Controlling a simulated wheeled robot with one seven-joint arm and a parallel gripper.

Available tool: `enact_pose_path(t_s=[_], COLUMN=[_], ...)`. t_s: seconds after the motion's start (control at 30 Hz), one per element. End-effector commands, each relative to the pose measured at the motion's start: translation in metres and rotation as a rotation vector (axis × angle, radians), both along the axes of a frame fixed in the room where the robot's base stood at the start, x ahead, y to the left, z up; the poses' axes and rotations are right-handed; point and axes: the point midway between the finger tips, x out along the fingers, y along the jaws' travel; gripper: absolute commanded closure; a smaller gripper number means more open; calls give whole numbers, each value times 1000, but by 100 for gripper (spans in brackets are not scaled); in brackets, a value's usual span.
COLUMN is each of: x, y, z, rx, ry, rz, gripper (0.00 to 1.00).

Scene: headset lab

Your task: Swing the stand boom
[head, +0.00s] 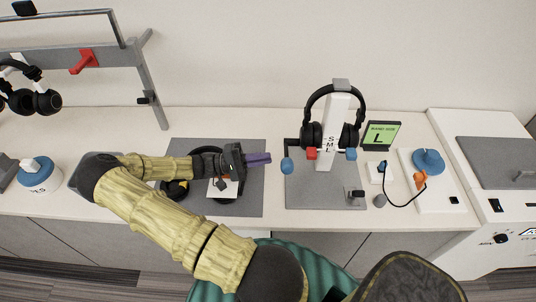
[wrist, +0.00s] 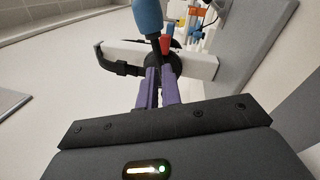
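The stand (head: 340,100) is a white upright marked S, M and L, with a black headset hung on it. A thin black arm at its left, which looks like the boom, ends in a blue knob (head: 287,166). Red and blue tips sit in front of the upright.
A grey mat (head: 250,200) with a dark headset and white card lies under my forearm. Right of the stand are a green-screen sign (head: 381,135) marked L and a white board (head: 437,190) with a blue disc and cable. A rack (head: 150,80) stands at the left.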

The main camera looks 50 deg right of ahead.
Motion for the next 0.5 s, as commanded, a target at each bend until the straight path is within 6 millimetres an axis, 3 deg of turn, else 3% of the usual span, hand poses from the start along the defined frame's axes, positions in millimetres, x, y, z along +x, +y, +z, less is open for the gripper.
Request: enact_pose_path(t_s=[0.17, 0.43, 0.5], x=[-12, -29, -31], y=[1, 14, 13], z=[8, 17, 29], rx=[51, 172, 158], ry=[-117, -471, -581], rz=[-70, -275, -349], gripper=[100, 100, 100])
